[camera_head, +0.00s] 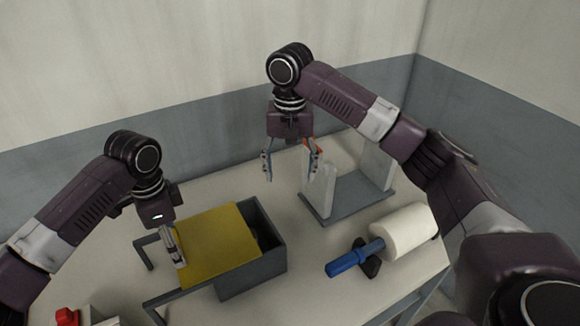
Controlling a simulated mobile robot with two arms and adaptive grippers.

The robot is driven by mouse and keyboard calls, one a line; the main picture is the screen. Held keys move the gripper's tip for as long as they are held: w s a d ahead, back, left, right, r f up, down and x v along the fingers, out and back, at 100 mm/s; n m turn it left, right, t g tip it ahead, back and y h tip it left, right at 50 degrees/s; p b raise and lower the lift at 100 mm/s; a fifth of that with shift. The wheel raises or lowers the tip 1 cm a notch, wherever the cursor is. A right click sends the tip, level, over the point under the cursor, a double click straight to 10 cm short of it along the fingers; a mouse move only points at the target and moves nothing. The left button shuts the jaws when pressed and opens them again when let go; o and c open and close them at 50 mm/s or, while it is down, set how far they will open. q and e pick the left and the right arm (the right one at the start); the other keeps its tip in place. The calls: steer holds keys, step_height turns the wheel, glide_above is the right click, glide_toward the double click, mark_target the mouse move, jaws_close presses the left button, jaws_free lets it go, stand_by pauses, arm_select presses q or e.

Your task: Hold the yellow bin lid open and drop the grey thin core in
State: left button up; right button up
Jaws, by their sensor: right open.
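The yellow bin lid (215,245) lies slanted over the left part of the dark grey bin (252,279). A dark gap into the bin shows to the right of the lid. My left gripper (173,248) is at the lid's left edge, its fingers close to it or touching. I cannot tell whether it is shut on the lid. My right gripper (292,172) is open, pointing down behind the bin, with nothing visible between its fingers. I cannot make out a grey thin core; the bin's inside is mostly hidden.
A grey stand with pale upright plates (345,197) is at the back right, with something orange (314,146) behind my right finger. A white roll (404,232) with a blue handle (347,262) lies at right. A red button (66,316) is front left. Grey bars flank the bin.

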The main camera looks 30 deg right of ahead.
mark_target(200, 244)
arm_select(q)
steer(key=shift+w+d+r+p, duration=0.1)
steer(key=shift+d+p, duration=0.3)
steer(key=shift+d, duration=2.25)
steer(key=o, duration=1.4)
steer(key=shift+c, duration=0.2)
step_height(200, 244, up, 12)
